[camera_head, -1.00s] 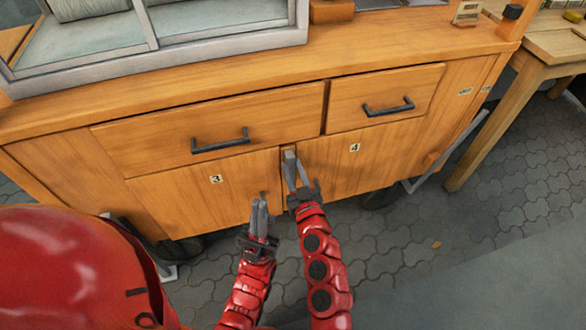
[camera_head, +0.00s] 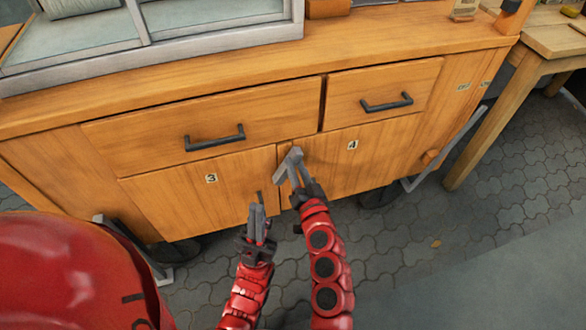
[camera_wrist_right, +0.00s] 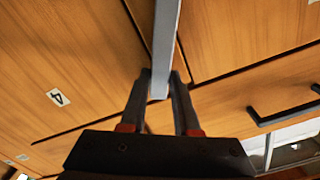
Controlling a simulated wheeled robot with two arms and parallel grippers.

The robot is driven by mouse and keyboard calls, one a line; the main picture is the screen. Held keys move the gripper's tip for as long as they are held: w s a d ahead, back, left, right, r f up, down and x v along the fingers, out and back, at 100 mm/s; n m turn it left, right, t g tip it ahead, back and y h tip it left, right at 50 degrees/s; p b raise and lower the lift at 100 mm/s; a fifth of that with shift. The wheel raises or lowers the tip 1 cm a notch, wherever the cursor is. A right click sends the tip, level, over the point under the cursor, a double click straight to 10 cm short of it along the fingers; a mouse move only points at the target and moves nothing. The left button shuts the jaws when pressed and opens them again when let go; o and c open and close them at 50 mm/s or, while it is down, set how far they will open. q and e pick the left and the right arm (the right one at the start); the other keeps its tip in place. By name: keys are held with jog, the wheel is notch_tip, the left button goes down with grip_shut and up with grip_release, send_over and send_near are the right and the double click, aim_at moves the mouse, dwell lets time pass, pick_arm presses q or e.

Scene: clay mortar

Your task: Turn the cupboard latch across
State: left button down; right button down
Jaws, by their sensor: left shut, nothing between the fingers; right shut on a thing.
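The cupboard latch (camera_head: 283,173) is a grey bar at the seam between door 3 (camera_head: 190,198) and door 4 (camera_head: 365,165). It slants in the head view, its lower end toward door 3. My right gripper (camera_head: 292,165) is shut on the latch. In the right wrist view, the latch (camera_wrist_right: 167,35) runs down between the fingers of the right gripper (camera_wrist_right: 160,75). My left gripper (camera_head: 257,208) is shut and empty, in front of door 3, lower and left of the right one. Its fingers are close to a small dark handle on door 3, partly hidden.
Above the doors are two drawers with dark handles, the left drawer handle (camera_head: 214,138) and the right drawer handle (camera_head: 387,102). A wooden table (camera_head: 550,45) stands at the right. Paved floor (camera_head: 440,230) is open at the lower right.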

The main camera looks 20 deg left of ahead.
jog(key=shift+w+d+f+m+b, duration=0.2)
jog(key=shift+f+m+b, duration=0.25)
jog(key=shift+m, duration=1.6)
jog(key=shift+w+d+f+m+b, duration=0.1)
jog(key=shift+d+f+m+b, duration=0.3)
jog(key=shift+m, duration=1.6)
jog(key=shift+w+d+f+m+b, duration=0.25)
jog(key=shift+f+m, duration=0.35)
jog(key=shift+m, duration=1.45)
jog(key=shift+s+a, duration=0.1)
jog(key=shift+a, duration=0.05)
jog(key=c, duration=0.6)
grip_release()
jog(key=shift+c, duration=0.2)
jog(key=shift+s, duration=0.1)
